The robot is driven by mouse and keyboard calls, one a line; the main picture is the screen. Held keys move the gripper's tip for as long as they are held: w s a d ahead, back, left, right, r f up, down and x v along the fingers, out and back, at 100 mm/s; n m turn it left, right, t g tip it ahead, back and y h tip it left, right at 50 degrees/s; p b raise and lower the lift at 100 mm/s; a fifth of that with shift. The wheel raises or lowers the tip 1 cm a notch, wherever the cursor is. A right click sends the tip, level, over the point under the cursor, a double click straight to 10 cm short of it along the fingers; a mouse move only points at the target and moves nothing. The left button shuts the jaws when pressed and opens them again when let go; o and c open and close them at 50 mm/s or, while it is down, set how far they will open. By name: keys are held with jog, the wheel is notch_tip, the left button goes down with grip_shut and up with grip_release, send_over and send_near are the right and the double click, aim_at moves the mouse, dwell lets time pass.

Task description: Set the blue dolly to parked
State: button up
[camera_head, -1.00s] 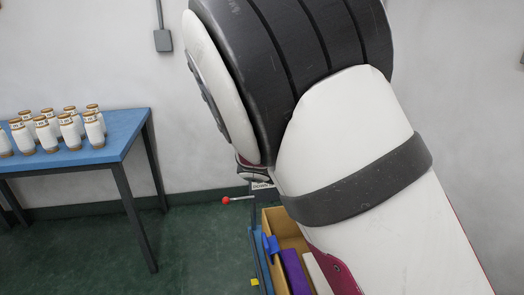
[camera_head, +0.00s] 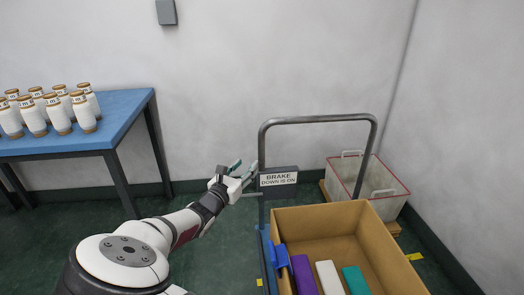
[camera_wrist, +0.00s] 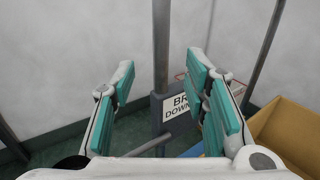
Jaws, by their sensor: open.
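The blue dolly (camera_head: 266,240) stands right of centre with a grey tube handle (camera_head: 318,119) rising at its back. A dark brake box on the handle post carries a label (camera_head: 278,179) reading "BRAKE DOWN IS ON". A thin grey lever (camera_wrist: 150,145) sticks out left from this box, roughly level in the head view (camera_head: 250,195). Its knob end is hidden by my gripper. My gripper (camera_head: 243,170) is open and empty, just left of the box. In the wrist view its teal-padded fingers (camera_wrist: 160,75) stand either side of the post, with the lever below between them.
A tan open box (camera_head: 350,215) with purple, white and teal items rides on the dolly, a blue item at its edge. A pale crate (camera_head: 395,205) stands behind right.

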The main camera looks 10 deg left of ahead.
aim_at(260, 151)
jog(key=b+x, duration=0.2)
jog(key=x, duration=1)
jog(key=shift+s+d, duration=0.1)
jog(key=shift+c, duration=0.5)
grip_shut()
